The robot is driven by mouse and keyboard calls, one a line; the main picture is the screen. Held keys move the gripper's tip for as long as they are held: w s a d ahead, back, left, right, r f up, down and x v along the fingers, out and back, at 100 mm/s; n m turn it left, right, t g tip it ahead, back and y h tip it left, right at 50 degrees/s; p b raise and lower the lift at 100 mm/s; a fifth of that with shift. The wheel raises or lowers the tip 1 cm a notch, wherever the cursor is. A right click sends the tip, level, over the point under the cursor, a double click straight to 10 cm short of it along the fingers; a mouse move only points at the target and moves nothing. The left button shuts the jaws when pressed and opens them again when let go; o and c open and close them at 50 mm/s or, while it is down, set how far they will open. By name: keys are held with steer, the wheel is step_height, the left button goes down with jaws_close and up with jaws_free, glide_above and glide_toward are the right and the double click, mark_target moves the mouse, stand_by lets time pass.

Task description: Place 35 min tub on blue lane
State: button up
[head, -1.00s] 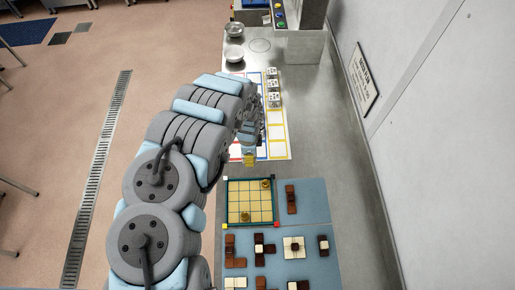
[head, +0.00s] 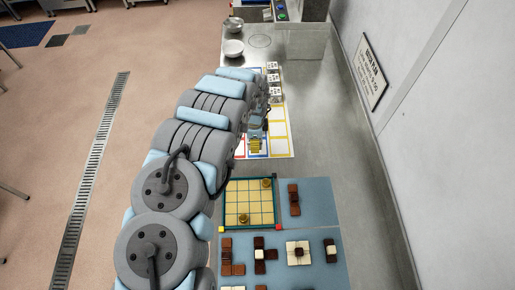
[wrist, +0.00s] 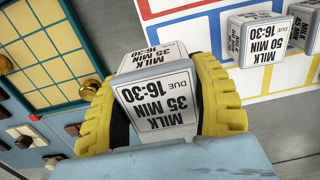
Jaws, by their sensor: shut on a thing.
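My gripper (wrist: 165,110), with yellow fingers, is shut on a pale tub (wrist: 160,104) in the wrist view. The tub's label reads MILK, 35 MIN, DUE 16:30, and it looks tilted between the fingers. In the head view my gripper (head: 256,144) is over the near end of the white lane sheet (head: 286,152). The blue lane outline (wrist: 185,13) shows in the wrist view, between red and yellow outlines. My arm hides part of the lanes in the head view.
Several tubs stand on the sheet's far part, including a 50 MIN tub (wrist: 270,40). Nearer is a gridded board (head: 249,203) with brass knobs, and a blue mat (head: 312,212) with brown and white pieces. Two bowls (head: 233,48) stand at the back. A wall is on the right.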

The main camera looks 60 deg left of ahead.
steer(key=f+b, duration=0.1)
steer(key=w+a+f+b, duration=0.1)
steer(key=f+b, duration=0.1)
steer(key=b, duration=0.1)
steer(key=shift+w+a+f, duration=0.25)
steer(key=shift+a, duration=0.05)
steer(key=shift+w+a+f+b, duration=0.3)
steer(key=shift+f+b, duration=0.1)
steer(key=shift+b, duration=0.45)
steer(key=shift+a, duration=0.15)
steer(key=shift+w+b, duration=0.1)
steer(key=shift+b, duration=0.2)
steer(key=shift+w+a+f+b, duration=0.25)
steer(key=shift+f+b, duration=0.15)
steer(key=shift+b, duration=0.2)
steer(key=shift+s+f+b, duration=0.1)
steer(key=shift+f+b, duration=0.9)
steer(key=shift+f, duration=0.4)
steer(key=shift+f, duration=0.15)
steer(key=o, duration=1)
steer(key=shift+c, duration=0.2)
